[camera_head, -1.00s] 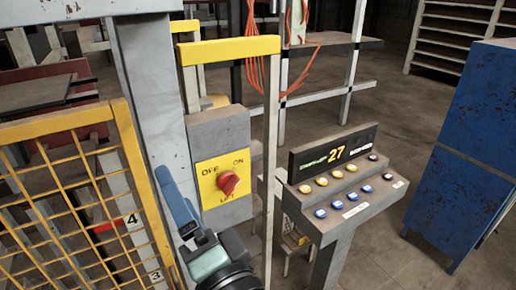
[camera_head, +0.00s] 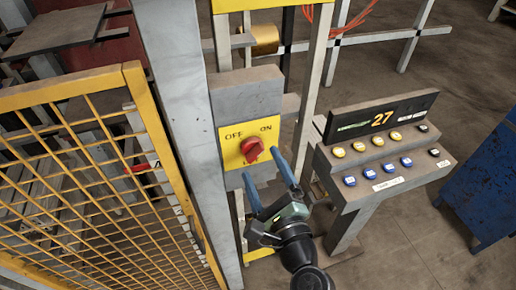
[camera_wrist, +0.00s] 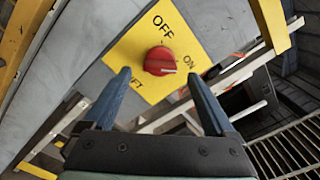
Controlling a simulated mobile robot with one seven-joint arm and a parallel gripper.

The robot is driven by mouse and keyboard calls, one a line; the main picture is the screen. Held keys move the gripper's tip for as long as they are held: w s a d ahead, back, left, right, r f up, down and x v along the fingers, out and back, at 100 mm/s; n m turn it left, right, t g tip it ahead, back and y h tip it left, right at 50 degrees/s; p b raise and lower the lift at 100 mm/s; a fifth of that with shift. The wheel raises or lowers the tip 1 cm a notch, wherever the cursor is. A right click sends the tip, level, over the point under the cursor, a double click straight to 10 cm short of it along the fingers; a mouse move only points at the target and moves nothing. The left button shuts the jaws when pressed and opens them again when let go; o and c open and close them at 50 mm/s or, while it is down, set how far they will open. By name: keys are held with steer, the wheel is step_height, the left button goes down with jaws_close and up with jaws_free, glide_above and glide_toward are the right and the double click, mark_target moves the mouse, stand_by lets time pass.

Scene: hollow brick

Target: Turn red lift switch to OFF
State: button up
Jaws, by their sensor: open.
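The red lift switch (camera_head: 252,149) is a round knob on a yellow plate (camera_head: 233,134) marked OFF at left and ON at right, fixed to a grey box. Its pointer mark is towards the ON side. In the wrist view the red knob (camera_wrist: 160,61) shows ahead, beyond the fingertips. My gripper (camera_head: 264,165) is open, with its two blue fingers just below the knob, one on each side. In the wrist view my gripper (camera_wrist: 165,77) has an empty gap between its fingers. The fingers do not appear to touch the knob.
A control console (camera_head: 370,160) with several buttons and a display reading 27 stands at right. A yellow mesh fence (camera_head: 100,170) and a grey post (camera_head: 180,110) are at left. A blue cabinet (camera_head: 485,185) stands far right.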

mark_target(257, 158)
steer(key=x, duration=0.3)
steer(key=shift+a+r+p, duration=0.1)
steer(key=shift+a+p, duration=0.05)
steer(key=shift+p, duration=0.15)
steer(key=shift+w, duration=0.3)
steer(key=shift+c, duration=0.3)
steer(key=c, duration=1.3)
